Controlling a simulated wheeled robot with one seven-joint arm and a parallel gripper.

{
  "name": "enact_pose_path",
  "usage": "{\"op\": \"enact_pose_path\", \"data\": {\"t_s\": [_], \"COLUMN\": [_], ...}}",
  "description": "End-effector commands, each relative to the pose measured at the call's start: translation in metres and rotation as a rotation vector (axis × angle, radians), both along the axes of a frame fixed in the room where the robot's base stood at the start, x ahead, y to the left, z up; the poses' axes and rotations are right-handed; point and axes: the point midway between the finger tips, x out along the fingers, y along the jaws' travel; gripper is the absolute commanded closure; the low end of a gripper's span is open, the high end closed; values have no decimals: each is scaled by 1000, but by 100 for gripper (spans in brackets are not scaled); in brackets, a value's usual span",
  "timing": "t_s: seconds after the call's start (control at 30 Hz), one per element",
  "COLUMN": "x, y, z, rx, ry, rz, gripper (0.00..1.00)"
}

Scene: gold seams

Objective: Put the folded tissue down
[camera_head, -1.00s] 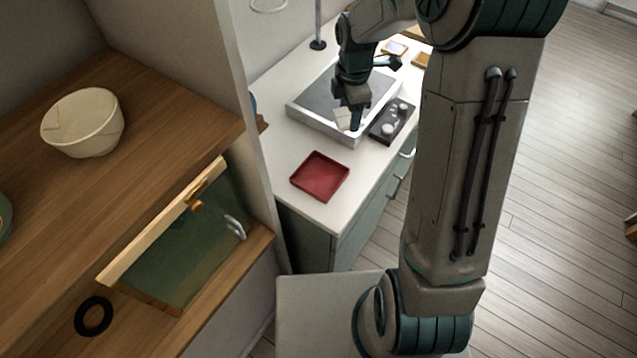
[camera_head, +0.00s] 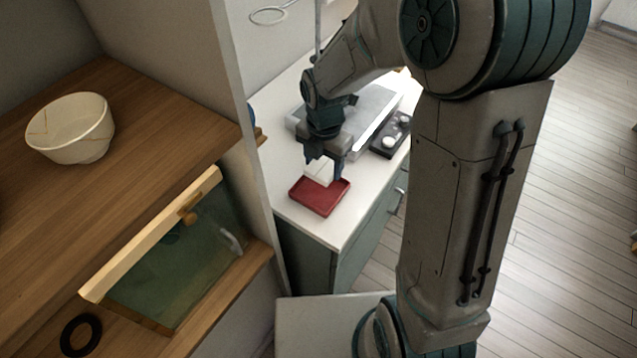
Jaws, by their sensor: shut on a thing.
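The folded tissue (camera_head: 318,172) is a small white pad at the back part of the red tray. My gripper (camera_head: 324,172) points down over the tray and is shut on the tissue. The square red tray (camera_head: 318,203) lies on the white counter near its left front corner. I cannot tell whether the tissue touches the tray floor or hangs just above it. The fingers hide part of the tissue.
A grey-topped tray (camera_head: 375,105) and a dark block with white pieces (camera_head: 392,137) lie behind on the white counter (camera_head: 350,222).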

Motion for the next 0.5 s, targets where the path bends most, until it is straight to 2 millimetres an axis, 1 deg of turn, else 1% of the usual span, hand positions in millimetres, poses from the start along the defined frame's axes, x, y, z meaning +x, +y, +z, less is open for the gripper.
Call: {"op": "enact_pose_path", "data": {"t_s": [0.03,0.17,0.27,0.4,0.5], "x": [-8,-18,-20,-21,-21], "y": [5,11,13,13,13], "z": [-5,-13,-19,-40,-51], "rx": [-1,-1,0,-2,-1], "ry": [2,1,0,4,2], "rz": [3,0,-1,-1,-1], "gripper": [71,71,71,71,71]}}
